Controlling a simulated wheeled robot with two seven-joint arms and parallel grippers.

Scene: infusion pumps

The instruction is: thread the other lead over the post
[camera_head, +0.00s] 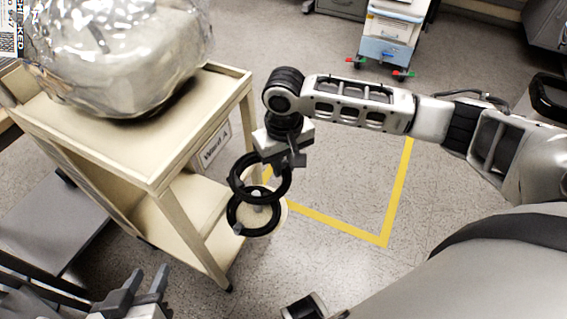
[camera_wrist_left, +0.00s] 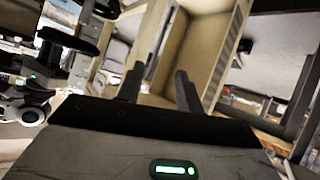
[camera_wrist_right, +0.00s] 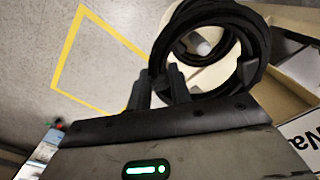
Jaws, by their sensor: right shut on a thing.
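My right gripper (camera_head: 290,160) is shut on the edge of a black coiled lead (camera_head: 234,182), also seen in the right wrist view (camera_wrist_right: 258,50). The coil hangs over a cream round plate (camera_head: 276,222). A second black coil (camera_head: 231,217) lies lower, on the plate, around a short post with a pale tip (camera_head: 257,194). In the head view the held coil's lower rim overlaps the post's tip; I cannot tell whether it encircles it. The pale tip also shows through the coil in the right wrist view (camera_wrist_right: 203,47). My left gripper (camera_head: 143,284) is open and empty at the bottom left.
A cream two-shelf cart (camera_head: 150,170) stands at the left with a shiny wrapped bundle (camera_head: 120,50) on top. A "Ward A" sign (camera_head: 215,145) is beside the plate. Yellow tape (camera_head: 335,228) marks open floor to the right. A blue-white wheeled cart (camera_head: 387,48) stands behind.

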